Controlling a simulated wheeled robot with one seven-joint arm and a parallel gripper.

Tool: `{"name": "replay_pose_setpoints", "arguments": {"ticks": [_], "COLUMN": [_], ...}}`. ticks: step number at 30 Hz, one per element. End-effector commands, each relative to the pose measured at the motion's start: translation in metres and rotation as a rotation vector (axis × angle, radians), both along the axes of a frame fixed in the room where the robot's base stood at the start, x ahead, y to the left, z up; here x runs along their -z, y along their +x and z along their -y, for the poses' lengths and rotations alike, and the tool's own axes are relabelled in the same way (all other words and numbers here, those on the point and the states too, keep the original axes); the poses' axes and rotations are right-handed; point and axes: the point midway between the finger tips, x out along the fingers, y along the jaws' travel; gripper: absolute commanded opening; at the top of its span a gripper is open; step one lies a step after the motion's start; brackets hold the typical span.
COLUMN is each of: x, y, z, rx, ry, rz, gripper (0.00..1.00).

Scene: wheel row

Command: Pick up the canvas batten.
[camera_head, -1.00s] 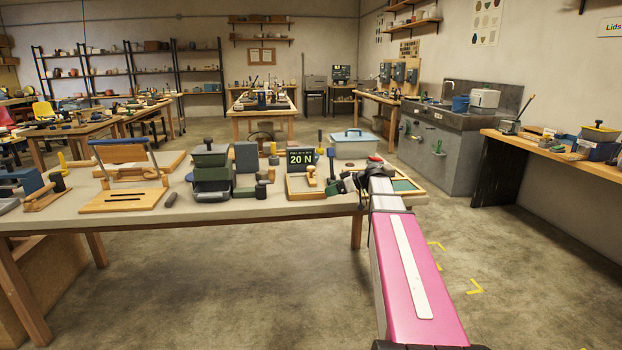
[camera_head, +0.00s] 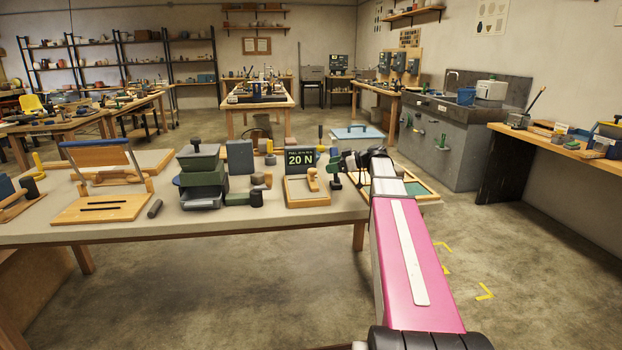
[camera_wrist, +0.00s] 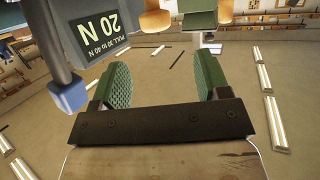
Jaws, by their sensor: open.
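I cannot pick out the canvas batten with certainty. A short dark grey bar (camera_head: 155,208) lies near the front edge of the worktable (camera_head: 120,232), right of a slotted wooden board; I cannot tell whether it is the batten. My gripper (camera_head: 344,172) is at the right end of this table, beside a 20 N sign (camera_head: 300,159), well to the right of the bar. In the wrist view my gripper (camera_wrist: 160,66) has its two green ribbed pads wide apart, with nothing between them. The sign (camera_wrist: 98,26) shows there upside down, left of the pads.
A slotted wooden board (camera_head: 103,203) and stacked green boxes (camera_head: 200,180) stand on the table. A lidded pale blue box (camera_head: 357,142) is behind my gripper. A grey sink unit (camera_head: 455,140) stands at the right. The floor in front of the table is clear.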

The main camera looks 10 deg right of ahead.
Motion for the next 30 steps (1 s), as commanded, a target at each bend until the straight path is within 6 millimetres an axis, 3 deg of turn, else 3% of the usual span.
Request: {"name": "replay_pose_setpoints", "arguments": {"ticks": [12,19,30], "x": [0.015,0.02,0.035], "y": [0.019,0.025,0.043], "z": [-0.044,-0.056,-0.092], "rx": [-0.002,-0.001,0.0], "ry": [0.0,-0.001,0.0], "rz": [-0.002,-0.001,-0.001], "gripper": [0.69,0.69,0.69]}}
